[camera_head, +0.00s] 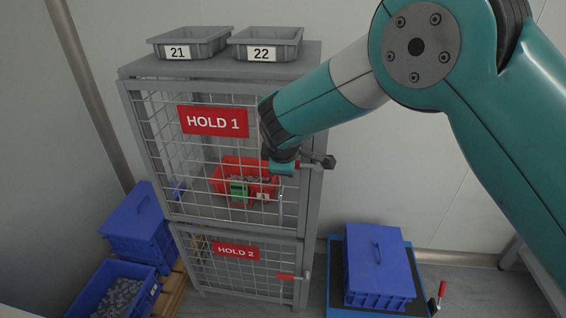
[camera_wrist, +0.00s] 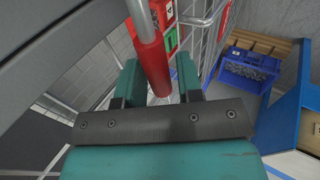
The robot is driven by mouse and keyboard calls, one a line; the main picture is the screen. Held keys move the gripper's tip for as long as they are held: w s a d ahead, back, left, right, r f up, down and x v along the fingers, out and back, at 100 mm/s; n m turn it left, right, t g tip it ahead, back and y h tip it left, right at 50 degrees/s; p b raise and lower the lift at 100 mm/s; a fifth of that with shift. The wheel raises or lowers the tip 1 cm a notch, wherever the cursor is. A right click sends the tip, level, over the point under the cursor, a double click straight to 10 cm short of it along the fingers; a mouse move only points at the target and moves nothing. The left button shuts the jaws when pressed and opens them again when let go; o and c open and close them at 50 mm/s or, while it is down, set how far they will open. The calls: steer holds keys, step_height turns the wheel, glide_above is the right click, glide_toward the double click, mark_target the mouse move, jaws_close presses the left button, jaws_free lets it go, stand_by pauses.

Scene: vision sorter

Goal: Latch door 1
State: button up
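Door 1 is the upper mesh door with the red HOLD 1 sign (camera_head: 213,121). It looks closed or nearly so against the cage frame; I cannot tell whether it sits fully flush. Its latch (camera_head: 328,162) is at the door's right edge, with a red handle whose left part is hidden behind my gripper (camera_head: 283,167). In the wrist view the red handle (camera_wrist: 150,58) runs down between the two teal fingers of my gripper (camera_wrist: 160,85). The fingers are apart, with small gaps beside the handle, so they look open around it.
Behind door 1 is a red bin (camera_head: 230,170) with parts. Below is the HOLD 2 door (camera_head: 236,251) with its own red handle (camera_head: 286,277). Grey trays 21 (camera_head: 190,45) and 22 (camera_head: 266,42) stand on top. Blue crates stand at left (camera_head: 139,222) and right (camera_head: 378,268).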

steer(key=shift+r, duration=0.1)
steer(key=b+v, duration=0.1)
steer(key=v, duration=1.6)
steer(key=shift+b, duration=0.3)
steer(key=shift+s+a+r, duration=0.1)
steer(key=s+d+m+g+y, duration=0.2)
steer(key=s+d+m+g, duration=0.3)
steer(key=s+d, duration=0.65)
steer(key=s+d+m+g+y, duration=0.1)
steer(key=s+d+m, duration=0.4)
steer(key=s, duration=0.8)
steer(key=shift+d+g+y+p, duration=0.4)
steer(key=shift+d+y, duration=0.1)
steer(key=shift+d, duration=0.15)
steer(key=shift+s, duration=0.1)
